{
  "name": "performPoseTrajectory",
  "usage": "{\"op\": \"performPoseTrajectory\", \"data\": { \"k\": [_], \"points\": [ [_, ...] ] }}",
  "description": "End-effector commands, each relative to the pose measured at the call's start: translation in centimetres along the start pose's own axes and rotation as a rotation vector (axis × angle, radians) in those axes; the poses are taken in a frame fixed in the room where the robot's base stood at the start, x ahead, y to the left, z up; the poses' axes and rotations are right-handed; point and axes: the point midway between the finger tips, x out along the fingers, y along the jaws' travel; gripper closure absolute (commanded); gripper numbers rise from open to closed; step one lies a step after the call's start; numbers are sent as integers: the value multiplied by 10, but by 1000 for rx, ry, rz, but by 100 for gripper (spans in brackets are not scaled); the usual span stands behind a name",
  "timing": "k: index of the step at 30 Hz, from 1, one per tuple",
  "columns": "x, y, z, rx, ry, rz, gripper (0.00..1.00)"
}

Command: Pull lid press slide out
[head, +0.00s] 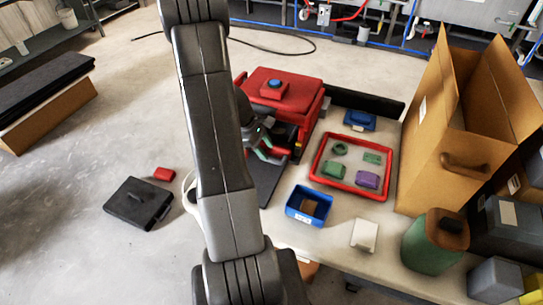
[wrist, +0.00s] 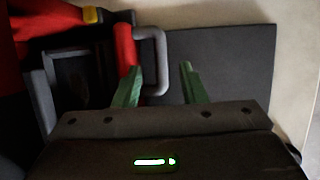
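The red lid press (head: 300,92) with a blue button on top stands at the far left of the table. In the wrist view its red and dark front fills the left side. A grey loop handle (wrist: 161,45) sticks out to the right from a red part (wrist: 125,48), apparently the slide. My gripper (head: 268,146) is in front of the press in the head view, partly hidden by my arm. In the wrist view my gripper (wrist: 160,75) has its two green fingers apart, one on each side of the handle's outer bar in the picture. Whether they touch it cannot be told.
A red tray (head: 352,190) with several small lids lies right of the press. A blue open box (head: 309,205), a white block (head: 364,235) and a green canister (head: 434,245) are nearer. A dark flat plate (wrist: 230,70) lies beside the handle.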

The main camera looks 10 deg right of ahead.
Motion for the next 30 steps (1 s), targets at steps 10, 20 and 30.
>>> {"op": "performPoseTrajectory", "data": {
  "k": [10, 20, 30],
  "points": [
    [47, 0, 0, 0, -1, -1, 62],
    [52, 0, 0, 1, 0, 1, 62],
    [52, 0, 0, 1, 0, 1, 100]
  ]
}}
